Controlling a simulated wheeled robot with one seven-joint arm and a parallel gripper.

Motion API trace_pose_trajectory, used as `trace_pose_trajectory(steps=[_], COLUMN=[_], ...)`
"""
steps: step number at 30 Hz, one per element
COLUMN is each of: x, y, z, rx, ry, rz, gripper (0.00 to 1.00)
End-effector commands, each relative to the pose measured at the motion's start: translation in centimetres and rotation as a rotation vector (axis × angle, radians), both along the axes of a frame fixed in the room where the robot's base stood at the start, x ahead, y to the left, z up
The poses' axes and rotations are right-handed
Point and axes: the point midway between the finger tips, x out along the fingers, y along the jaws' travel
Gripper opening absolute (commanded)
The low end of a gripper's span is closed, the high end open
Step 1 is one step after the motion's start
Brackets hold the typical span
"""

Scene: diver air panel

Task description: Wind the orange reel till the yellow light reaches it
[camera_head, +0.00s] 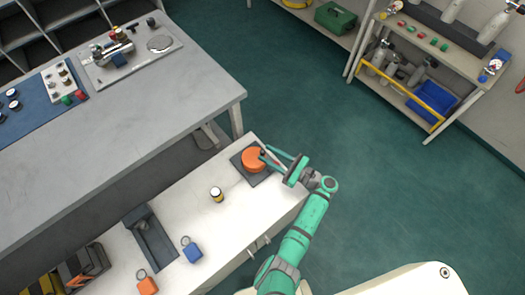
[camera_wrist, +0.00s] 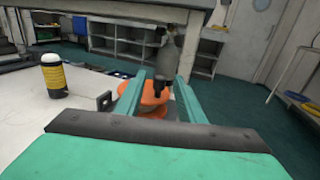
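The orange reel (camera_head: 253,160) sits on a dark square base at the far end of the white cabinet top. It also shows in the wrist view (camera_wrist: 154,92), partly hidden by the fingers. A dark upright handle (camera_wrist: 168,58) stands at the reel, between my fingers in that view. My gripper (camera_head: 266,158) reaches in from the right, its green fingers spread at the reel's right edge. In the wrist view the fingers (camera_wrist: 161,80) are apart, with orange visible between the left finger and the handle. I cannot tell whether either finger touches the handle. I cannot make out a yellow light.
A small black-and-yellow canister (camera_head: 216,195) stands left of the reel. A blue tag (camera_head: 191,250) and an orange tag (camera_head: 147,284) lie on the white top. A grey bench (camera_head: 150,115) stands behind. A shelf rack (camera_head: 445,60) is at upper right; green floor between is clear.

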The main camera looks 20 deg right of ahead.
Motion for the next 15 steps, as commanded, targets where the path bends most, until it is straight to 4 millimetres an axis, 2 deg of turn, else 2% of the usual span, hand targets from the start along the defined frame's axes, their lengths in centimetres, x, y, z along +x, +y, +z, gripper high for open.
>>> trace_pose_trajectory(steps=[6,15], x=[2.0,2.6], y=[1.7,2.2], z=[0.0,0.0], rx=[0.001,0.001], ry=[0.001,0.001], rz=[0.001,0.0], gripper=[0.35,0.35])
